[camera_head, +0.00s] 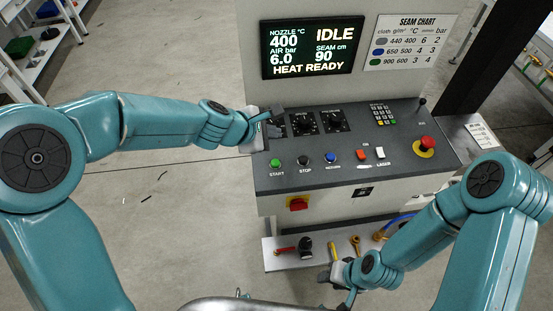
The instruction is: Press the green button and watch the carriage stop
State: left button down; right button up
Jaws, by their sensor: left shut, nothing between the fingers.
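The green button (275,163), labelled START, sits at the left end of a row on the dark control panel (345,178). My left gripper (272,121) is shut and empty at the panel's upper left edge, above and apart from the green button in the picture. My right gripper (347,293) is low in front of the console, near the tool shelf; whether its fingers are open or shut is unclear. The screen (312,48) reads IDLE, HEAT READY, nozzle 400. No carriage can be made out.
Black STOP (303,161) and blue (331,157) buttons, rocker switches, two dials and a red emergency stop (427,143) share the panel. A red-yellow switch (298,203) is on the front. Tools lie on the shelf (283,262) below. The left floor is mostly clear.

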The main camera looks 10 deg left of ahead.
pick_arm(q)
jog(key=f+b, duration=0.1)
jog(key=b, duration=0.7)
send_over(273, 165)
notch_tip(273, 165, down, 7)
jog(key=shift+w+f, duration=0.1)
jog(key=shift+f+b, duration=0.4)
jog(key=shift+r, duration=0.1)
dwell(1.1)
jog(key=shift+f+b, duration=0.4)
jog(key=shift+f, duration=0.1)
